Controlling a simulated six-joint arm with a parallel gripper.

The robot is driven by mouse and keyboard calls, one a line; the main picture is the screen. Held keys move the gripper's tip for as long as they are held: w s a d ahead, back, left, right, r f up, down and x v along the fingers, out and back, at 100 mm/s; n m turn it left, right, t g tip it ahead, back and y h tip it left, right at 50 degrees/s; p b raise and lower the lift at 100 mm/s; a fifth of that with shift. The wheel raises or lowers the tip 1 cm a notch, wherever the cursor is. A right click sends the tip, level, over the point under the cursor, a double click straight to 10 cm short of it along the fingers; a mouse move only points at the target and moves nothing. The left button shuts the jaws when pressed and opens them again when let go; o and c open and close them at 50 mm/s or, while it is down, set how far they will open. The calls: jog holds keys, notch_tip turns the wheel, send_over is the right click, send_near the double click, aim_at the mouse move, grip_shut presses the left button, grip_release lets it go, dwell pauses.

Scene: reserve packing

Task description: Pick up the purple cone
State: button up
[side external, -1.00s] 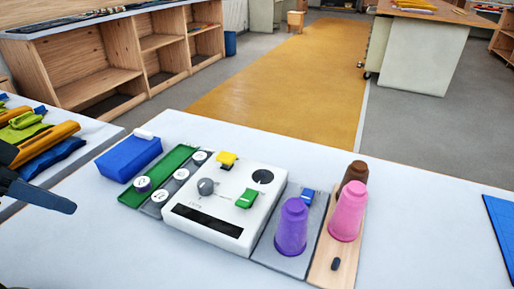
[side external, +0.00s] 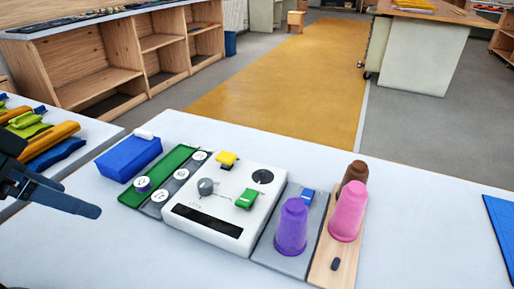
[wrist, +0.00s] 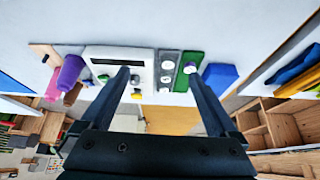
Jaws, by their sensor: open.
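The purple cone (side external: 291,227) stands upright, narrow end up, on a grey board (side external: 267,250) to the right of the white device. In the wrist view the purple cone (wrist: 70,71) shows at the left, outside the span of the fingers. My gripper (side external: 90,200) is at the left edge of the side view, well to the left of the cone and apart from it. In the wrist view my gripper (wrist: 158,75) has its two fingers wide apart with nothing held between them.
A pink cone (side external: 347,211) and a brown cone (side external: 355,172) stand on a wooden board (side external: 322,267) right of the purple one. A white device (side external: 221,219) with knobs lies between my gripper and the purple cone. A blue block (side external: 129,158) lies at the left.

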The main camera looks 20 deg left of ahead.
jog(key=w+d+r+m+h, duration=0.1)
jog(key=w+d+r+m, duration=0.15)
jog(key=w+d, duration=0.3)
jog(key=m+h, duration=0.3)
jog(key=m, duration=0.1)
send_near(286, 207)
jog(key=w+a+f, duration=0.2)
jog(key=a, duration=0.2)
jog(key=d+f, duration=0.1)
jog(key=d, duration=0.1)
jog(key=w+d+f+m, duration=0.1)
jog(key=d+f, duration=0.1)
jog(key=d+f+m+g, duration=0.1)
jog(key=d, duration=0.1)
jog(key=shift+w+d+f, duration=0.15)
jog(key=shift+w+d, duration=0.05)
jog(key=shift+w, duration=0.15)
jog(key=shift+x, duration=2.7)
jog(key=shift+d, duration=0.2)
grip_shut()
